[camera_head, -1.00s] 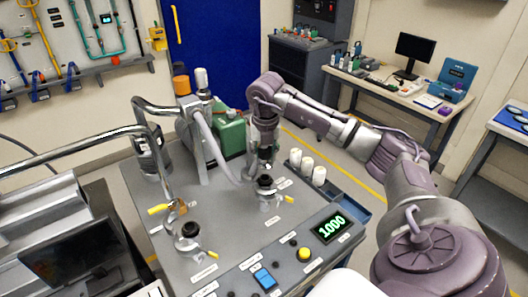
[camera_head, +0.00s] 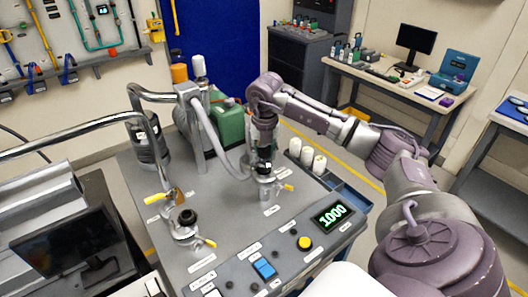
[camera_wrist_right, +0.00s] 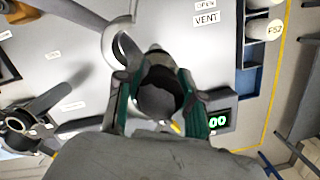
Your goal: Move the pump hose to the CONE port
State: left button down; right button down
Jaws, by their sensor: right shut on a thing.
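The grey pump hose (camera_head: 211,130) arches down from a metal stand and loops up to my right gripper (camera_head: 263,165). In the right wrist view my right gripper (camera_wrist_right: 155,105) is shut around a dark round hose end (camera_wrist_right: 157,98). This end is upright directly over a metal port (camera_head: 266,190) with a yellow lever. Whether it is seated there I cannot tell, as the jaws hide the joint. A second port (camera_head: 187,218), with a black top and yellow levers, stands open to the left. The port labels are too small to read in the head view. My left gripper is out of view.
A green container (camera_head: 230,125) stands behind the hose. White cylinders (camera_head: 306,156) stand in a blue tray at the right edge. A chrome pipe (camera_head: 60,140) crosses the left. The bench surface between the two ports is mostly clear.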

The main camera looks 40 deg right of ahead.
jog(key=shift+f+b, duration=0.4)
jog(key=shift+f, duration=0.15)
dwell(0.4)
jog(key=c, duration=0.6)
grip_release()
jog(key=shift+c, duration=0.2)
jog(key=shift+r, duration=0.1)
jog(key=r, duration=0.4)
jog(key=s+r, duration=0.1)
jog(key=r, duration=0.3)
jog(key=a+r, duration=0.1)
jog(key=r, duration=0.2)
jog(key=shift+s+r, duration=0.2)
jog(key=shift+r, duration=0.2)
